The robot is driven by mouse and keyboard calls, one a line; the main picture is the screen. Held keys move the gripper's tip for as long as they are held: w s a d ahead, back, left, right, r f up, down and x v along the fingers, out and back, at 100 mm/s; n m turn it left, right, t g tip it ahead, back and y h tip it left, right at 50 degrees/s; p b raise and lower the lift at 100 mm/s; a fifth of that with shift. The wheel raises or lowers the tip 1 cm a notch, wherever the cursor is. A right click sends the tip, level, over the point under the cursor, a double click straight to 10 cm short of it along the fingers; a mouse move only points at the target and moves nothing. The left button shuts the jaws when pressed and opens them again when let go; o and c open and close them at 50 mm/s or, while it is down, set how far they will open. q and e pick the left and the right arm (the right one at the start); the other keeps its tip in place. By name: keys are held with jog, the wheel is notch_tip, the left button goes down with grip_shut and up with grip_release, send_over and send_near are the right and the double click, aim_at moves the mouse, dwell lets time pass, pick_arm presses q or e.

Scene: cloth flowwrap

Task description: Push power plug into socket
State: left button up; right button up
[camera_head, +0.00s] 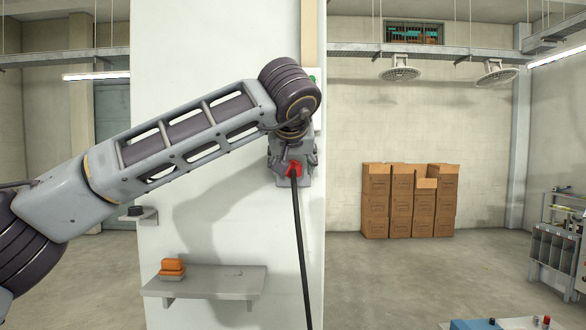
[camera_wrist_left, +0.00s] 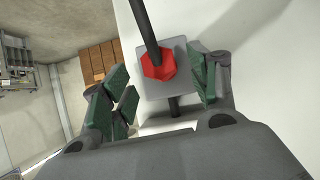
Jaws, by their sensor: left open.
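The red power plug (camera_head: 293,169) with its black cable (camera_head: 303,250) is at the grey socket plate (camera_head: 307,181) on the white wall column. In the left wrist view the red plug (camera_wrist_left: 158,66) sits against the grey plate (camera_wrist_left: 180,85), its cable running up to the top edge. I cannot tell how deep the plug sits. My left gripper (camera_wrist_left: 163,97) is open, its green-padded fingers on either side of the plug and plate, apart from the plug. In the head view the left gripper (camera_head: 292,160) is partly hidden by its own wrist. My right gripper is not in view.
A grey shelf (camera_head: 215,283) with orange boxes (camera_head: 172,268) juts from the white column (camera_head: 230,220) below my arm. A small bracket (camera_head: 138,214) sticks out at left. Stacked cardboard boxes (camera_head: 408,200) stand far back right, with open floor before them.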

pick_arm(q)
jog(key=v, duration=0.7)
jog(key=shift+s, duration=0.25)
jog(key=shift+r, duration=0.1)
